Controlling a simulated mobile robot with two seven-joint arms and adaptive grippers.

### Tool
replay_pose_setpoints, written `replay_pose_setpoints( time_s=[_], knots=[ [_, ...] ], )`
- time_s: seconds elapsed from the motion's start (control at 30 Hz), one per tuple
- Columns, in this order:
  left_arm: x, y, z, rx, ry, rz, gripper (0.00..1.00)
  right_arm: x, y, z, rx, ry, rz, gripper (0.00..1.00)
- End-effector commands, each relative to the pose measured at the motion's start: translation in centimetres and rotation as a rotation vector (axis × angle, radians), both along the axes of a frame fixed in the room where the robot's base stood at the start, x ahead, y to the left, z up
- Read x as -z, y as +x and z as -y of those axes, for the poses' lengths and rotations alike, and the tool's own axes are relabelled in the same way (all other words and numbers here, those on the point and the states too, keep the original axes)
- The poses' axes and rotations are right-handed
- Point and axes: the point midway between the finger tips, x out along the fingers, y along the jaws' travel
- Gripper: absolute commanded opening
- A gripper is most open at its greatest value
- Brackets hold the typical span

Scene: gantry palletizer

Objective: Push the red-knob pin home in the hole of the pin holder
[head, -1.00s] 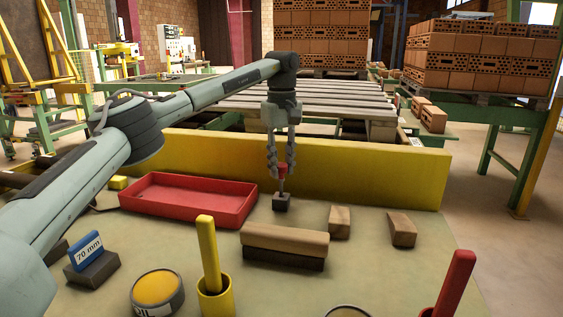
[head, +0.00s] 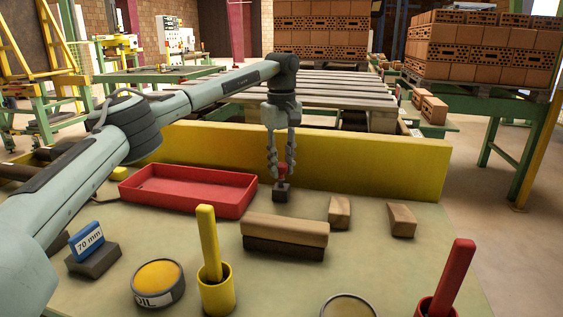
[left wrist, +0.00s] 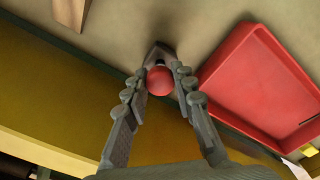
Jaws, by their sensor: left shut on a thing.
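The pin's red knob (head: 283,168) is between the fingertips of my left gripper (head: 281,170), which is shut on it from above. The pin stands upright over the small dark pin holder (head: 282,194) on the table. A short dark gap shows between knob and holder, so I cannot tell how deep the pin sits. In the left wrist view the red knob (left wrist: 161,81) lies between the fingers (left wrist: 165,75), with part of the dark holder (left wrist: 158,52) behind it. The hole is hidden. My right gripper is not in view.
A red tray (head: 190,205) stands left of the holder, a yellow barrier (head: 370,170) behind it. A wooden block on a dark base (head: 284,232) lies in front; two small wood pieces (head: 340,211) (head: 402,220) lie right. A yellow cup with a stick (head: 216,290) stands nearer.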

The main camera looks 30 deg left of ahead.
Motion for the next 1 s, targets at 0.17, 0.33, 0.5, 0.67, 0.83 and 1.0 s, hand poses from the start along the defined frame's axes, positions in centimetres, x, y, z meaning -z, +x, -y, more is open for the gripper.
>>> replay_pose_setpoints(
  time_s=[0.17, 0.33, 0.5, 0.67, 0.83, 1.0],
  knots=[
    [0.2, 0.0, 0.0, 0.0, 0.0, 0.001, 0.31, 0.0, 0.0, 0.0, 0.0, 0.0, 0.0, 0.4],
    [0.2, 0.0, 0.0, 0.0, -0.001, 0.001, 0.49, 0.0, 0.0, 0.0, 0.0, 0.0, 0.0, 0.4],
    [0.2, 0.0, 0.0, 0.0, -0.001, 0.001, 0.49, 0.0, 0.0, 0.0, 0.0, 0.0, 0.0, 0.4],
    [-0.1, 0.0, 0.0, 0.0, -0.001, 0.001, 0.49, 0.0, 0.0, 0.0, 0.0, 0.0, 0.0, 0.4],
    [-2.6, 0.1, 0.1, 0.0, -0.001, 0.004, 0.49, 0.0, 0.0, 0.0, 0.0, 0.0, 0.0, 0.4],
    [-6.3, 0.1, 0.1, 0.0, -0.001, 0.004, 0.49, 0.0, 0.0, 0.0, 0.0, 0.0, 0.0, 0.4]
  ],
)
